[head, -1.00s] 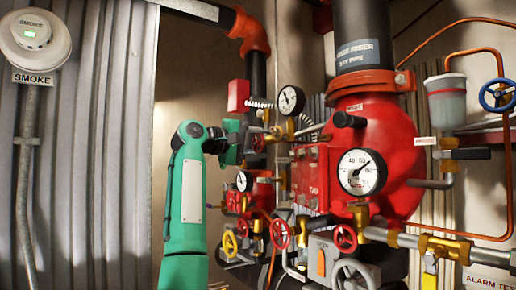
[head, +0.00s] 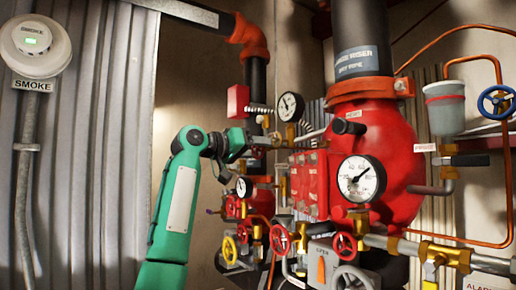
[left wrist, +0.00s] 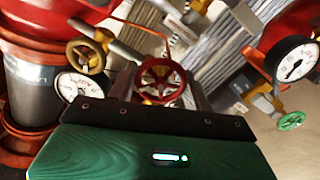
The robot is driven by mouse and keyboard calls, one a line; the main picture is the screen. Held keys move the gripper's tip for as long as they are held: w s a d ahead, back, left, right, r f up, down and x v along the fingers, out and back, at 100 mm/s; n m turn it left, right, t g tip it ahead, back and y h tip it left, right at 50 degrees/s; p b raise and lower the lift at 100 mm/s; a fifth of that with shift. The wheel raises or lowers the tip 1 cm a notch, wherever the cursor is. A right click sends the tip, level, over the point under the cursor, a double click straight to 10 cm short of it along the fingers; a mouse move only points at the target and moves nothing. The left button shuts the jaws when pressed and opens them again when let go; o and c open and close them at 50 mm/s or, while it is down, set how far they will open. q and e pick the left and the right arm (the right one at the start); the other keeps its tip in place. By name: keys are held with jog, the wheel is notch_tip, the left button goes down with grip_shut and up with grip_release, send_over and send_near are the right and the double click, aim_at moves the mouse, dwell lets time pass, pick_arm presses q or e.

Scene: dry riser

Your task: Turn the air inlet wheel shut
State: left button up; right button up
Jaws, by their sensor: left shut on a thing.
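My left gripper (head: 250,141) reaches in from the left in the head view, beside the pipework left of the big red valve body. Its fingertips are hard to make out there. In the left wrist view a red handwheel with spokes (left wrist: 161,76) stands just beyond the green palm, between the fingers of my left gripper (left wrist: 160,92), which is shut on it. I cannot read a label for this wheel, and I cannot pick it out surely in the head view. My right gripper is not in view.
A red valve body (head: 385,165) with a gauge (head: 361,179) stands right of my arm. Several small handwheels sit low, including a yellow one (head: 229,250) and a red one (head: 280,240). A blue wheel (head: 496,101) is far right. The corrugated wall (head: 100,150) is at left.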

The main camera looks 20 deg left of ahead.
pick_arm(q)
jog(key=m+p, duration=0.1)
jog(key=m, duration=0.4)
jog(key=shift+d+f, duration=0.1)
jog(key=shift+f+m+p, duration=0.1)
jog(key=shift+m+p, duration=0.25)
jog(key=shift+m, duration=0.65)
jog(key=o, duration=1)
jog(key=shift+b+v, duration=3.2)
jog(key=shift+v, duration=3.7)
